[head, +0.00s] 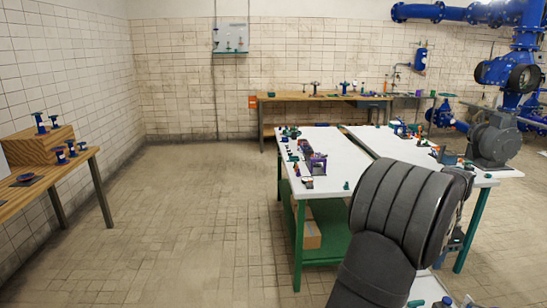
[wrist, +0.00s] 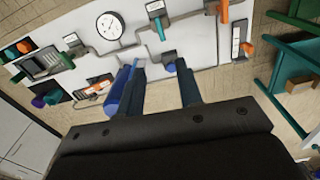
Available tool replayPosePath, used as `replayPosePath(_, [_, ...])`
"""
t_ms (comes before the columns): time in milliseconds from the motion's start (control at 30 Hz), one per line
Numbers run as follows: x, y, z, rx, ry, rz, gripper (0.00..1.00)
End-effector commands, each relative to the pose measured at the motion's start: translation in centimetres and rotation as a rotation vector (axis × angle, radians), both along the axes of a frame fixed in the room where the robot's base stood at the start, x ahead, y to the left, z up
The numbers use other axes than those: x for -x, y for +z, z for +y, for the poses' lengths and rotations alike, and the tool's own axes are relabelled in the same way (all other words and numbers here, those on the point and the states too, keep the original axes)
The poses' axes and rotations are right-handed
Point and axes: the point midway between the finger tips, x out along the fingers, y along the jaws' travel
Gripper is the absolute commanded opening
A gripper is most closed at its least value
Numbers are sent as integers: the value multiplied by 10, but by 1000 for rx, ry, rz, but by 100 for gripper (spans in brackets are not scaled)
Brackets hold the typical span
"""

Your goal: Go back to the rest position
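My gripper (wrist: 160,78) shows in the wrist view as a dark body along the bottom edge with two bluish fingers reaching up. The fingers stand apart with a gap between them, and I see nothing held. A white panel or tabletop (wrist: 200,52) with fittings lies beyond the fingertips. A small blue knob (wrist: 171,68) shows between the fingers, seemingly beyond them. In the head view my dark arm fills the lower right and hides most of my gripper.
A white table (head: 345,155) with small fittings stands beside my arm. The wrist view shows a round gauge (wrist: 109,25) and an orange-handled fitting (wrist: 223,12). A wooden bench (head: 40,180) is at left, another bench (head: 300,96) at the back wall. The floor (head: 190,210) between is clear.

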Motion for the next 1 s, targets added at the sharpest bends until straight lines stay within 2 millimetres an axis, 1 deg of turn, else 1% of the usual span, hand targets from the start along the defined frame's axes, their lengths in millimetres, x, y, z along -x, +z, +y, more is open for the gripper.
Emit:
replayPosePath(500, [0, -100, 0, -3, 0, 3, 33])
replayPosePath(700, [0, -136, 0, -2, 1, 2, 33])
replayPosePath(800, [0, -150, 0, -2, 1, 2, 33])
replayPosePath(1000, [0, -163, 0, -1, 1, 1, 33])
